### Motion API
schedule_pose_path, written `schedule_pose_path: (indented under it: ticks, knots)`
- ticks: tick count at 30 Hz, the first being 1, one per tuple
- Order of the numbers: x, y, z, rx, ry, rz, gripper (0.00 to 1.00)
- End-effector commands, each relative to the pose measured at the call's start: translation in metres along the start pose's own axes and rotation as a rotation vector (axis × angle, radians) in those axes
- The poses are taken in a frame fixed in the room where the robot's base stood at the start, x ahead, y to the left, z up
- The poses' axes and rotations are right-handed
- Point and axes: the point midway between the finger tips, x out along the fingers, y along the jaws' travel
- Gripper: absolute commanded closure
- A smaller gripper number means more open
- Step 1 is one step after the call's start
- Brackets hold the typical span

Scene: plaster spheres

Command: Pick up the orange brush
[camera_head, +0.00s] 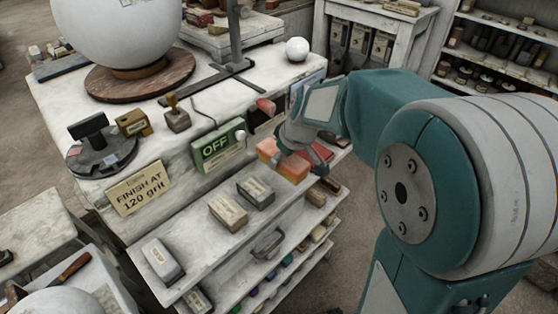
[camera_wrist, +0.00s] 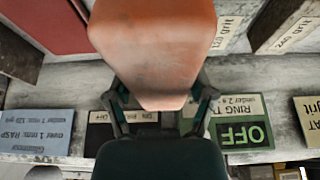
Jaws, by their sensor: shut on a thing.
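The orange brush (camera_wrist: 155,45) looks like a smooth orange block with a paler near edge, and it fills the upper middle of the wrist view. My gripper (camera_wrist: 162,105) is shut on it, with one dark finger at each side. In the head view my gripper (camera_head: 284,151) is at the right part of the open drawer. Orange parts of the brush (camera_head: 295,166) show on both sides of the finger there. Its underside is hidden, so I cannot tell whether it touches the drawer.
Grey and tan labelled blocks (camera_head: 228,212) lie left of my gripper in the open drawer (camera_head: 200,262). A red block (camera_head: 320,153) lies close on the right. A green OFF sign (camera_head: 217,145) is on the bench front. A large white sphere (camera_head: 125,30) stands behind on the bench.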

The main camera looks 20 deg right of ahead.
Motion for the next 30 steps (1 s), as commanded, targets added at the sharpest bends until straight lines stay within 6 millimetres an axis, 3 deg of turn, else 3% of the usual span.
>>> schedule_pose_path:
  ticks: [5,16,30]
  knots:
    - [-0.031,-0.010,0.007,0.000,0.003,0.003,0.83]
    - [-0.069,-0.037,0.041,-0.001,0.003,0.003,0.83]
    - [-0.093,-0.054,0.063,0.000,0.000,0.001,0.83]
